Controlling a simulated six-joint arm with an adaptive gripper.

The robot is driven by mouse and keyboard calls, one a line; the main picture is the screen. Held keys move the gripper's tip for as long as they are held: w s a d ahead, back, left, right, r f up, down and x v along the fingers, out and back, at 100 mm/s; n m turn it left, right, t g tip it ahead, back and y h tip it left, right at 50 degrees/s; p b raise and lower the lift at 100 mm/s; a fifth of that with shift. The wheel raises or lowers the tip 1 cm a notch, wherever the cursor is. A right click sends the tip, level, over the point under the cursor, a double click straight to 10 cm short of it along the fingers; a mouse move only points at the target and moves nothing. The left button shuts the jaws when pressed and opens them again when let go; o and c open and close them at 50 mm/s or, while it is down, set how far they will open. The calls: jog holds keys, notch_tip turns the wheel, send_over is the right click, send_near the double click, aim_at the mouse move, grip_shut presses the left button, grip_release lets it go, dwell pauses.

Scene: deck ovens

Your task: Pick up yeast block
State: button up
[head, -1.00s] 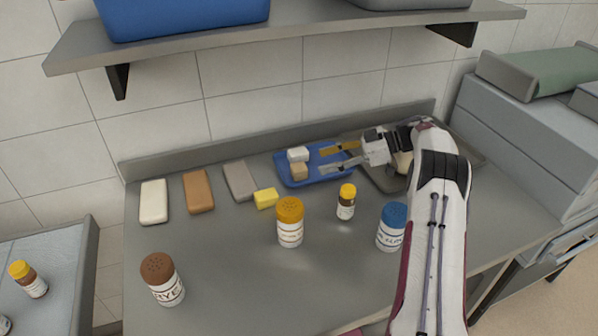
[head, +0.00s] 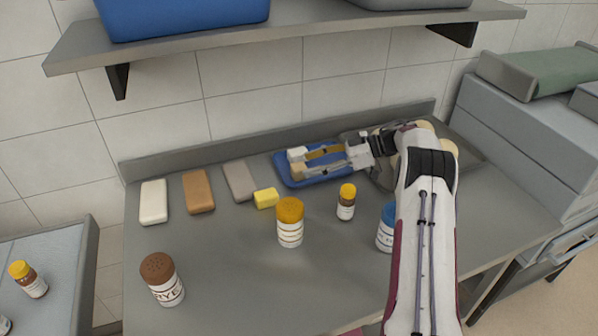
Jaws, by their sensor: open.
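A small tan block (head: 297,172), which looks like the yeast block, lies at the left end of a blue tray (head: 285,181) on the counter. A white block (head: 296,153) lies just behind it on the same tray. My gripper (head: 307,163) reaches in from the right, low over the tray, with its fingers spread apart. The fingertips are at the blocks; the near finger partly covers the tan block. I cannot tell whether the fingers touch either block.
A yellow block (head: 266,198), a yellow-lidded shaker (head: 290,222), a small yellow-capped bottle (head: 346,202) and a blue-lidded jar (head: 387,232) stand nearby. White, brown and grey slabs line the back left. A shelf (head: 300,30) overhangs the back. The front middle counter is clear.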

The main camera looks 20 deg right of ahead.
aim_at(301, 167)
jog(key=shift+x, duration=1.5)
jog(key=c, duration=0.9)
